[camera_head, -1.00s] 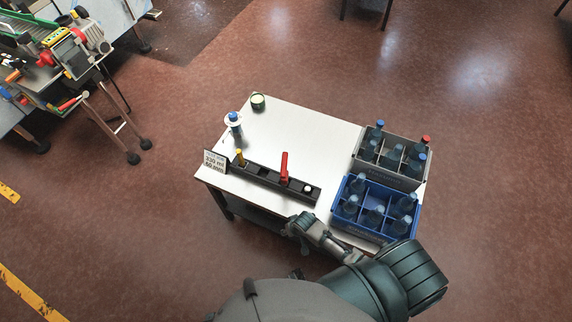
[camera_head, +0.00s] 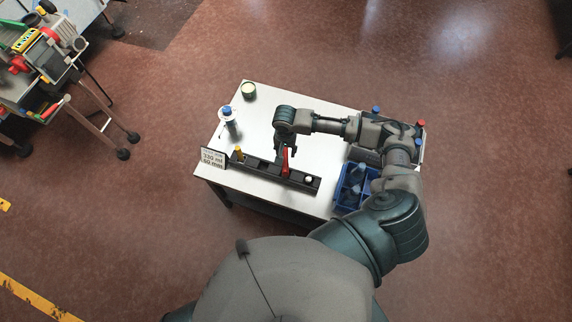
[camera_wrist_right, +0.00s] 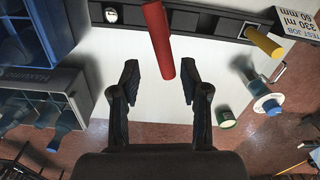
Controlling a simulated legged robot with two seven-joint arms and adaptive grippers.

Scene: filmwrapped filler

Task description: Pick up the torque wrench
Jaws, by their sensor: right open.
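A red-handled tool (camera_head: 285,162), which I take to be the torque wrench, stands upright in a long black rack (camera_head: 262,172) on the white table. Its red handle also shows in the right wrist view (camera_wrist_right: 158,40). My right gripper (camera_head: 281,152) reaches over the table from the right and is at the far side of the handle. In the right wrist view the gripper (camera_wrist_right: 159,78) is open, with the handle's end between its fingertips. I see no visible contact. The tool's lower part is hidden in the rack. My left gripper is not in view.
The rack also holds a yellow-handled tool (camera_head: 239,153) and a white-topped item (camera_head: 308,179). A blue-capped bottle (camera_head: 229,118), a green tin (camera_head: 249,91) and a sign (camera_head: 213,159) stand left. A blue crate (camera_head: 346,199) and a grey crate (camera_wrist_right: 55,88) hold bottles on the right.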

